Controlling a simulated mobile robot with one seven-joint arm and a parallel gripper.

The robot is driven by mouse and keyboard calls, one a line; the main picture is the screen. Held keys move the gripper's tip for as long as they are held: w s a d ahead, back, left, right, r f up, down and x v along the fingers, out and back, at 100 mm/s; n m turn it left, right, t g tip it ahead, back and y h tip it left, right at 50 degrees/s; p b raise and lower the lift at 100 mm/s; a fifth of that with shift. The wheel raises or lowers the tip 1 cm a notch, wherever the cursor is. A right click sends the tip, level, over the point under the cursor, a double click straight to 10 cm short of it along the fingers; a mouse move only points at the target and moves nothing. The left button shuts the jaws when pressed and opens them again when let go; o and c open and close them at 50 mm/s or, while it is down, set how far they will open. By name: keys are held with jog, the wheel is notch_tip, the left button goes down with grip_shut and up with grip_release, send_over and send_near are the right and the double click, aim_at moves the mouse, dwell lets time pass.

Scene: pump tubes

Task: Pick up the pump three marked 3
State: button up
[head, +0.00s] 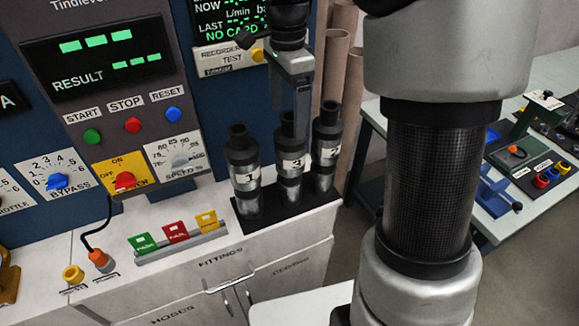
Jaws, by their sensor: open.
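Three black and silver pump tubes stand upright side by side in a black rack (262,221) on the white cabinet top. The left pump (245,178) has a white label that reads 1. The middle pump (289,166) and the right pump (325,155) have white labels too small to read surely; the right one is likely pump three. My gripper (301,118) points down at the tops of the middle and right pumps. It is open and holds nothing.
A control panel (122,99) with buttons and dials stands behind at the left. A small rack with green, red and yellow tags (176,232) sits left of the pumps. Brown pipes (336,65) stand behind. A second table (541,190) with devices is at the right.

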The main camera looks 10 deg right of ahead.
aim_at(290, 139)
notch_tip(290, 139, down, 4)
jog(key=shift+r, duration=0.2)
jog(key=shift+d+f, duration=0.2)
jog(key=shift+f, duration=1.15)
jog(key=shift+d+f, duration=0.15)
jog(key=shift+f, duration=1.2)
jog(key=shift+c, duration=0.2)
grip_shut()
jog(key=shift+w+r, duration=0.15)
jog(key=shift+r, duration=0.15)
